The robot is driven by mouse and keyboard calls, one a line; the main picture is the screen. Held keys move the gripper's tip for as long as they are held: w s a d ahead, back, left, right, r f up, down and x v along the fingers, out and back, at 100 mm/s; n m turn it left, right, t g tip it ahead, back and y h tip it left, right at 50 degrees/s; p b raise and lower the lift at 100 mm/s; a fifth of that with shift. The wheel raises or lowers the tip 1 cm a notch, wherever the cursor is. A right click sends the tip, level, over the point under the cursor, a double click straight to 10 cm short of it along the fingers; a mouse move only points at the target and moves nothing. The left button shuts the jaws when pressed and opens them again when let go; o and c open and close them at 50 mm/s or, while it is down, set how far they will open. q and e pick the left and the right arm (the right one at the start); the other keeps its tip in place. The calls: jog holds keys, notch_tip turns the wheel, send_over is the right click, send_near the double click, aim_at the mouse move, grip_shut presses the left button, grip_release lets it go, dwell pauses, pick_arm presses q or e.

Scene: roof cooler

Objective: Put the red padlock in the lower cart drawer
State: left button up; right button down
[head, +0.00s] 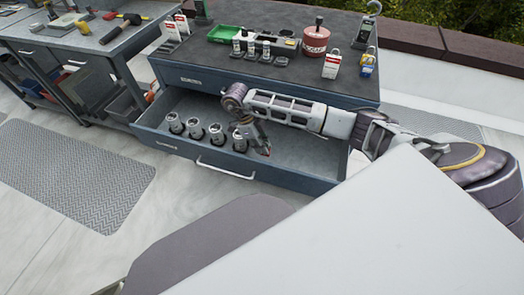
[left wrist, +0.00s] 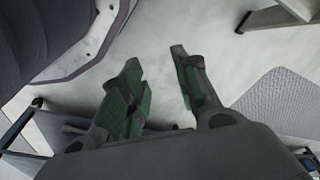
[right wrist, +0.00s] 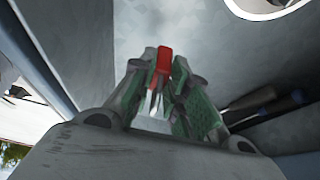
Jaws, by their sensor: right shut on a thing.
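The red padlock (right wrist: 164,60) is between the fingers of my right gripper (right wrist: 162,85), its red body at the tips and its metal shackle towards the palm. In the head view my right gripper (head: 263,148) points down into the open lower cart drawer (head: 310,150), near its middle; I cannot make out the padlock there, nor whether it touches the drawer floor. The drawer is pulled out below the closed upper drawer front (head: 270,88). My left gripper (left wrist: 158,85) is open and empty above the pale floor, and does not show in the head view.
Several metal cylinders (head: 194,128) stand in the drawer's left part; its right part looks clear. The cart top (head: 265,15) holds a green tray (head: 225,33), a red round tin (head: 315,42) and tagged padlocks (head: 366,62). A tool bench (head: 85,38) stands left.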

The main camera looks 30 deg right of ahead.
jog(key=shift+f, duration=1.4)
jog(key=shift+f+b, duration=0.25)
jog(key=shift+b, duration=0.05)
jog(key=shift+f, duration=0.1)
pick_arm(q)
jog(key=shift+s+d+r, duration=0.15)
jog(key=shift+d+r, duration=0.05)
jog(key=shift+r, duration=0.7)
jog(key=shift+r, duration=0.15)
pick_arm(e)
jog(key=shift+f, duration=0.1)
